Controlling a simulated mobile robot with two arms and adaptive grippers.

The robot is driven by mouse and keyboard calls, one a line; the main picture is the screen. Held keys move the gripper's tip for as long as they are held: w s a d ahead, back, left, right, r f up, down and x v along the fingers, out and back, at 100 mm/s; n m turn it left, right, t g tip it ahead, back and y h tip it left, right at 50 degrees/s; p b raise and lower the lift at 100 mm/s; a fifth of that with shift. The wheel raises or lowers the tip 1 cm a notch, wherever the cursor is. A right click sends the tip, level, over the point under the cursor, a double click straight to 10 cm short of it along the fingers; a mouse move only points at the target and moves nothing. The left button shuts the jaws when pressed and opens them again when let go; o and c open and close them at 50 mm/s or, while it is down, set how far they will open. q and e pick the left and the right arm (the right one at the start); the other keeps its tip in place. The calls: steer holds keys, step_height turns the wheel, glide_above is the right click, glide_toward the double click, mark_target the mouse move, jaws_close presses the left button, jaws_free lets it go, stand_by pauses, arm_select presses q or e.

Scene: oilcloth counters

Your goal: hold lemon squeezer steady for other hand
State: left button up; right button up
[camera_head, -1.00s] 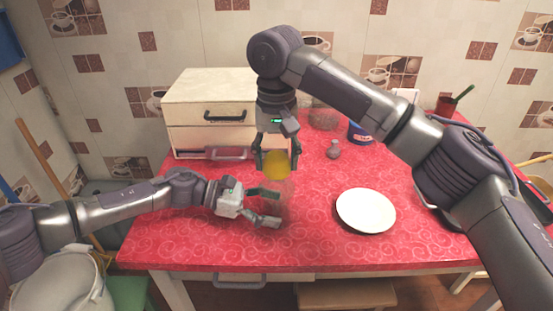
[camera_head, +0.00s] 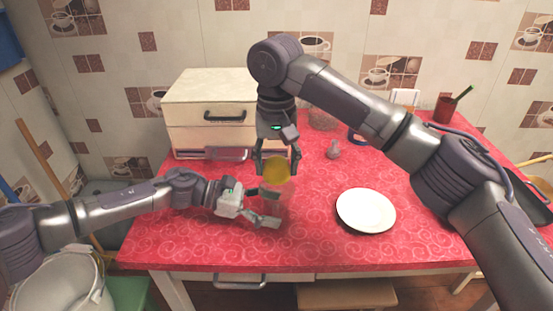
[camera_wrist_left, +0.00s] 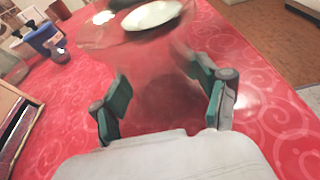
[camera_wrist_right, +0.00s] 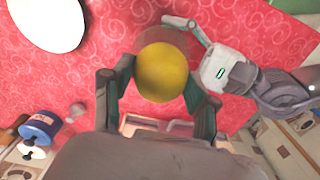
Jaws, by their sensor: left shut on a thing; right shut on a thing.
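The lemon squeezer is see-through and hard to make out; it shows as a clear, wide-rimmed body (camera_wrist_left: 160,80) between the fingers in the left wrist view. In the head view its faint outline (camera_head: 287,203) stands above the red counter. My left gripper (camera_head: 277,208) is shut on it from the left. My right gripper (camera_head: 278,168) points down, shut on a yellow lemon (camera_head: 277,171). The lemon is just above the squeezer; in the right wrist view the lemon (camera_wrist_right: 162,72) overlaps the clear rim. Whether they touch I cannot tell.
A white plate (camera_head: 366,210) lies on the red counter (camera_head: 200,240) to the right. A cream drawer box (camera_head: 210,95) stands behind. A small grey shaker (camera_head: 333,150) and a blue container (camera_wrist_right: 38,128) stand at the back. The front left counter is clear.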

steer(key=shift+f, duration=0.4)
steer(key=shift+r, duration=1)
steer(key=shift+r, duration=0.15)
steer(key=shift+f, duration=0.3)
steer(key=shift+f, duration=0.9)
steer(key=shift+r, duration=0.1)
steer(key=shift+r, duration=0.9)
